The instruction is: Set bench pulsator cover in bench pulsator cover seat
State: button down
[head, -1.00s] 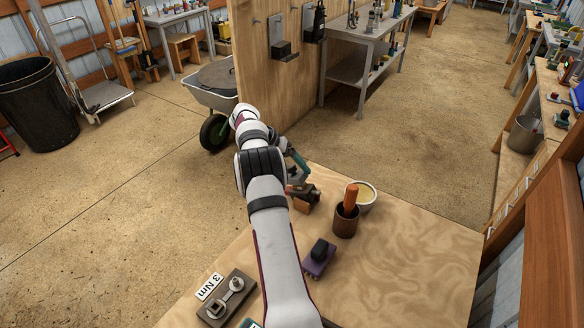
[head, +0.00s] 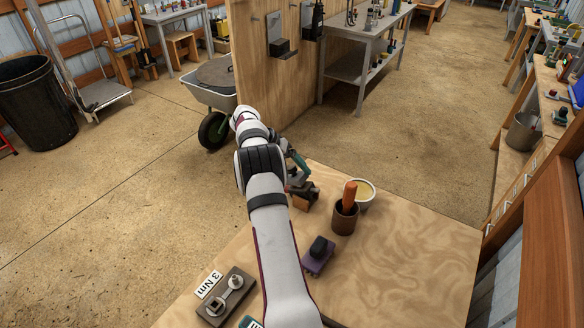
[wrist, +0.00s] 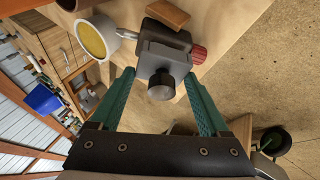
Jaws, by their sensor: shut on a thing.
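My gripper (wrist: 158,76) has its two teal fingers around a dark grey piece with a round knob (wrist: 161,87), which looks like the bench pulsator cover. The fingers are shut on it. In the head view my gripper (head: 297,170) is at the table's far left edge, partly behind my arm. A grey block with a red knurled knob (wrist: 198,55) lies right behind the held piece; I cannot tell whether they touch. I cannot make out for sure which part is the cover seat.
A brown wooden block (head: 306,201) is beside the gripper. A brown cup with an orange handle (head: 345,217) and a bowl of yellow stuff (head: 366,192) stand to its right. A purple block with a black knob (head: 318,256) and a plate marked 3 Nm (head: 226,297) are nearer. The table's right side is clear.

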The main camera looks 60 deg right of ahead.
jog(key=shift+s+f, duration=0.3)
jog(key=shift+f, duration=0.3)
grip_release()
jog(key=shift+r, duration=0.1)
jog(key=v, duration=1.6)
jog(key=a+r+n+t+y, duration=0.1)
jog(key=a+r+n+t, duration=0.3)
jog(key=a, duration=1)
jog(key=s+a+r+n+y, duration=0.1)
jog(key=s+a, duration=0.3)
jog(key=a, duration=0.3)
jog(key=s+a+n+y, duration=0.1)
jog(key=s+a, duration=0.4)
jog(key=a, duration=0.3)
jog(key=s+a+r+n+y, duration=0.1)
jog(key=s+a+y, duration=0.1)
jog(key=s+a, duration=0.35)
jog(key=s+a+f+n+y, duration=0.1)
jog(key=s+a+f, duration=0.4)
jog(key=s+a, duration=0.4)
jog(key=shift+s+a+n+y, duration=0.25)
jog(key=shift+s+n+y, duration=0.05)
jog(key=shift+s, duration=0.2)
